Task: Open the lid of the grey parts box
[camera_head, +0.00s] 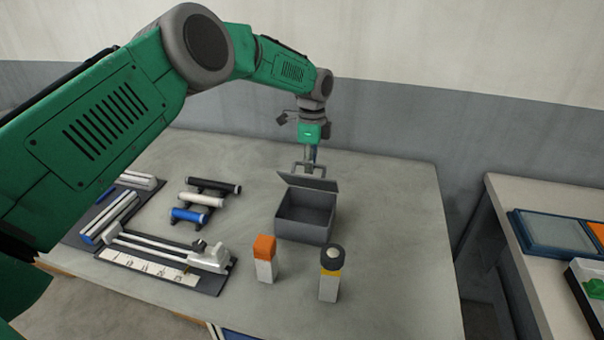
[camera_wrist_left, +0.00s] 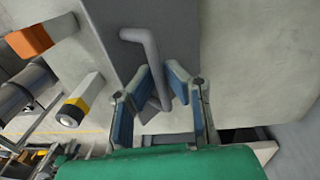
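The grey parts box (camera_head: 304,226) stands on the table with its dark inside showing. Its lid (camera_head: 312,183) is raised and tilted up at the box's back edge. My left gripper (camera_head: 309,160) is above the lid, at the bar handle (camera_head: 297,167). In the left wrist view, the blue-padded fingers (camera_wrist_left: 160,85) close in on both sides of the grey handle (camera_wrist_left: 136,35), which stands out from the lid (camera_wrist_left: 185,35). The pads seem to touch the handle. My right gripper is in neither view.
An orange-topped block (camera_head: 264,260) and a dark-topped block with a yellow band (camera_head: 330,275) stand in front of the box. Rollers (camera_head: 203,199) and a white-and-black splicer (camera_head: 160,258) lie left. The table right of the box is clear. A second table (camera_head: 510,250) stands right.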

